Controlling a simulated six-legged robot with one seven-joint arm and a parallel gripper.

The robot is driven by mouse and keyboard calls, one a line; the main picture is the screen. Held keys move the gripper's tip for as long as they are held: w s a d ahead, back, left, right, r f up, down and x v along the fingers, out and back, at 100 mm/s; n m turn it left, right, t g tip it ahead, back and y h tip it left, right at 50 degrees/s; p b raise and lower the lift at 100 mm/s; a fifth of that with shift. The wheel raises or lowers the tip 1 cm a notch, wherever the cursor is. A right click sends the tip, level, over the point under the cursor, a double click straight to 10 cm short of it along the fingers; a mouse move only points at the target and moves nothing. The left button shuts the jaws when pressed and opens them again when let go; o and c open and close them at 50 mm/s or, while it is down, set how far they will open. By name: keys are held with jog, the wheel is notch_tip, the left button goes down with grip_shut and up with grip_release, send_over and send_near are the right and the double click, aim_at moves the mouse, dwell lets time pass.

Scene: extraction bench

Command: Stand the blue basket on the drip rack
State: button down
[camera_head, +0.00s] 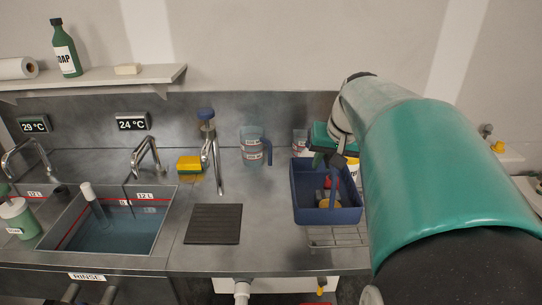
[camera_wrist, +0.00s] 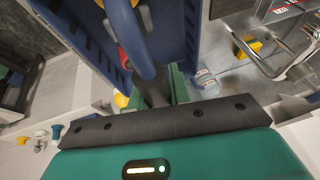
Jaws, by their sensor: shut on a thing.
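The blue basket (camera_head: 325,216) is upright at the right of the counter in the head view, with red and yellow things inside. Its walls (camera_wrist: 178,30) and its curved handle (camera_wrist: 140,45) fill the upper part of the wrist view. My gripper (camera_wrist: 162,88) is shut on the handle; in the head view it is at the basket's back, partly hidden by my arm. The drip rack (camera_head: 338,240) is a wire grid showing just in front of and below the basket. The basket hides part of it, and I cannot tell whether they touch.
A dark ribbed mat (camera_head: 212,224) lies left of the basket. Further left is a water-filled sink (camera_head: 115,235). A measuring jug (camera_head: 252,147), a yellow sponge (camera_head: 190,164) and a tap (camera_head: 215,160) stand behind. Clear counter lies between mat and basket.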

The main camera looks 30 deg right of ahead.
send_over(345, 182)
jog(key=a, duration=0.3)
jog(key=f, duration=0.3)
jog(key=shift+w+d, duration=0.15)
jog(key=shift+d, duration=0.05)
jog(key=d+f, duration=0.3)
jog(key=shift+w+f, duration=0.25)
jog(key=shift+f, duration=0.15)
jog(key=shift+w+d+f, duration=0.15)
jog(key=shift+d+f, duration=0.2)
jog(key=shift+f, duration=0.1)
jog(key=shift+d+f, duration=0.2)
jog(key=shift+f, duration=1.7)
jog(key=c, duration=1.3)
grip_release()
